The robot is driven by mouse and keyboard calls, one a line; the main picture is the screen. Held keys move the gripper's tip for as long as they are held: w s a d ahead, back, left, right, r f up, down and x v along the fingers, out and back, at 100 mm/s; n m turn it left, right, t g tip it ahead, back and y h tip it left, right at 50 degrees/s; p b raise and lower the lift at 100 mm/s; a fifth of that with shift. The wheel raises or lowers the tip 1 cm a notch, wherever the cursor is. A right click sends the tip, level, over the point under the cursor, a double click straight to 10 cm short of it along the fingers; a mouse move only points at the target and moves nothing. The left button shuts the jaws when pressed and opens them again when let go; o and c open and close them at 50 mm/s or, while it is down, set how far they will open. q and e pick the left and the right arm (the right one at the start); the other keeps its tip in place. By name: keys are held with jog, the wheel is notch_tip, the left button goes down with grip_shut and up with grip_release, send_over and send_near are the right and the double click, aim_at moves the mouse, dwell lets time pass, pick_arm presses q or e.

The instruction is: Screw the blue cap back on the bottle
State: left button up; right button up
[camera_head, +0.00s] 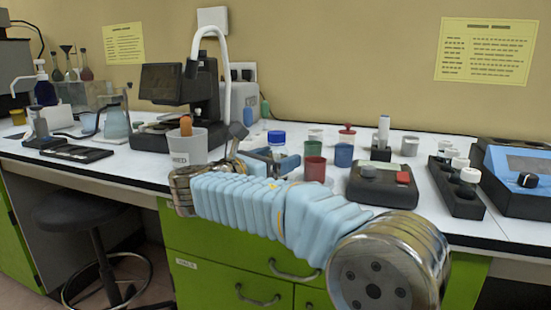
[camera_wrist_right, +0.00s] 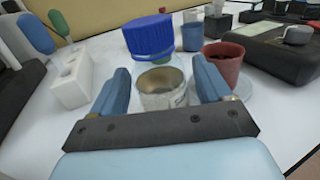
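The blue cap (camera_head: 276,137) is ribbed and sits at the top of the bottle (camera_head: 278,151) on the white bench. In the right wrist view the cap (camera_wrist_right: 150,37) is above the bottle's tan contents (camera_wrist_right: 162,88). The clear neck between them is hard to make out. I cannot tell whether the cap is seated or threaded. My right gripper (camera_head: 272,158) reaches in from the right, low and in front of the bottle. Its blue fingers (camera_wrist_right: 160,80) are apart, on either side of the bottle, with small gaps. My left gripper is not in view.
A red cup (camera_head: 315,169) and a blue cup (camera_head: 343,155) stand right of the bottle. A white beaker (camera_head: 188,148) is to the left. A white block (camera_wrist_right: 72,82) is left of the fingers in the wrist view. A black device (camera_head: 383,186) is further right.

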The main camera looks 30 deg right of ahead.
jog(key=shift+r, duration=0.2)
jog(key=shift+a, duration=0.3)
jog(key=v, duration=1.1)
jog(key=shift+a+p, duration=0.2)
jog(key=shift+p, duration=0.1)
jog(key=shift+s, duration=0.15)
